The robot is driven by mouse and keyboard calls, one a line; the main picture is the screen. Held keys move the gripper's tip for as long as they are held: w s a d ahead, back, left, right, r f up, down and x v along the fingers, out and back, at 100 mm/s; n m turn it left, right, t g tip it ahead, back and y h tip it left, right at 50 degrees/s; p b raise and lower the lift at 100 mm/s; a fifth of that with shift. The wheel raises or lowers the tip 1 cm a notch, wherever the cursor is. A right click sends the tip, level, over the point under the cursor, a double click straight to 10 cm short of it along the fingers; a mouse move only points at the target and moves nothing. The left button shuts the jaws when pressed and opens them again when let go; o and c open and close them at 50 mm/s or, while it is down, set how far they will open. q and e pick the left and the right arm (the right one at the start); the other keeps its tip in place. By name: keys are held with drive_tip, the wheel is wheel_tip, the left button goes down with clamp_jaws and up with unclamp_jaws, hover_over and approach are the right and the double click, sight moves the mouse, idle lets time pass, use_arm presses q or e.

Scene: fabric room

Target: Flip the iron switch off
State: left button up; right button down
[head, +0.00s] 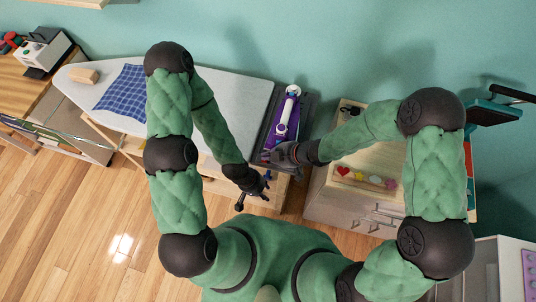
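The purple and white iron (286,116) lies on a dark grey rest (264,128) at the right end of the ironing board (246,100). Its switch is too small to make out. My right gripper (273,155) is just below the near end of the iron, close to the rest's front edge. I cannot tell whether it touches the iron or whether its fingers are apart. My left gripper (256,194) is lower, in front of the board, away from the iron. Its fingers are spread and it looks empty.
A blue checked cloth (122,92) and a small wooden block (84,75) lie on the board. A wooden cabinet (335,205) with heart and star shapes on top stands right of the iron. A sewing machine (45,50) is at far left. The wooden floor at lower left is clear.

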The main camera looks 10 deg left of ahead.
drive_tip(key=shift+w+f, duration=0.2)
drive_tip(key=shift+f, duration=0.15)
drive_tip(key=shift+s, duration=0.15)
drive_tip(key=shift+s+b, duration=0.3)
drive_tip(key=shift+s, duration=0.5)
drive_tip(key=shift+f, duration=0.1)
drive_tip(key=shift+a+r+p, duration=0.1)
drive_tip(key=shift+r+p, duration=0.25)
drive_tip(key=shift+r, duration=0.1)
drive_tip(key=a+r+p+v, duration=0.1)
drive_tip(key=p+v, duration=0.4)
drive_tip(key=v, duration=0.7)
drive_tip(key=shift+r+p, duration=0.35)
drive_tip(key=shift+r, duration=0.05)
